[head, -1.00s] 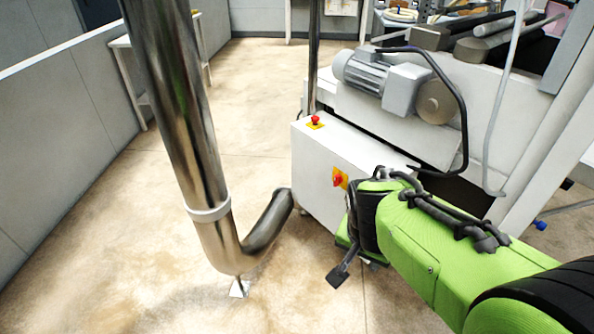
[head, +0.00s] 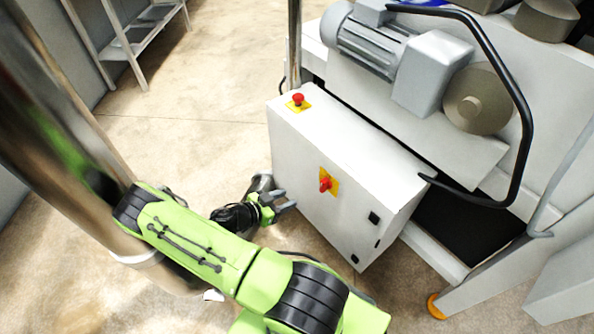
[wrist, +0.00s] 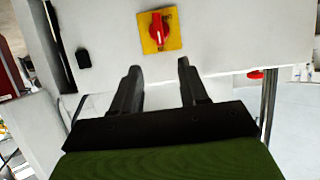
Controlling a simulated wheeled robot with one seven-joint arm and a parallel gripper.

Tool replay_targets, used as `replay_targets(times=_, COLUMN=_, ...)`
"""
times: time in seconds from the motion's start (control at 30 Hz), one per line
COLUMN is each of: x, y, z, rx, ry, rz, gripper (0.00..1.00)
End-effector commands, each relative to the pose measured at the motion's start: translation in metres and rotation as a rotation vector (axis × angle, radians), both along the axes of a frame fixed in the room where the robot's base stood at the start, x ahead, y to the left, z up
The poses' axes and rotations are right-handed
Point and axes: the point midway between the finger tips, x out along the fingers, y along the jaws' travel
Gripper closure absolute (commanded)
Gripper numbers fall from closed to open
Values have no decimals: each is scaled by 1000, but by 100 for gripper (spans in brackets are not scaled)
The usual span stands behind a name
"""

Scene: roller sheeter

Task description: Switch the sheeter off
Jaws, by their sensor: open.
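The sheeter's white control box (head: 345,150) stands in the middle of the head view. A red rotary switch on a yellow plate (head: 327,183) is on its front face. It also shows in the wrist view (wrist: 158,30), just beyond my fingertips, with its red handle roughly upright there. A red mushroom button on a yellow base (head: 298,102) sits on top of the box. My gripper (head: 288,200) is open and empty, to the left of the switch and apart from it. In the wrist view both fingers (wrist: 160,70) point toward the box face below the switch.
A large metal pipe (head: 70,130) rises at the left, close to my arm. The sheeter's motor (head: 375,45) and a black bent bar (head: 500,90) are above and right of the box. Open floor (head: 190,125) lies behind the box's left side.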

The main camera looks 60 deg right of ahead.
Motion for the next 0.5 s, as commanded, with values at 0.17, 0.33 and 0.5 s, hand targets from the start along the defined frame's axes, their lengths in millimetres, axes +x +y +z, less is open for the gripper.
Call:
replay_targets(times=0.17, x=-6, y=-16, z=-7, rx=-9, ry=-2, rz=-3, gripper=56)
replay_targets(times=0.33, x=-19, y=-51, z=-24, rx=-8, ry=-1, rz=-3, gripper=56)
replay_targets(times=0.5, x=-31, y=-89, z=-41, rx=-6, ry=0, rz=-4, gripper=56)
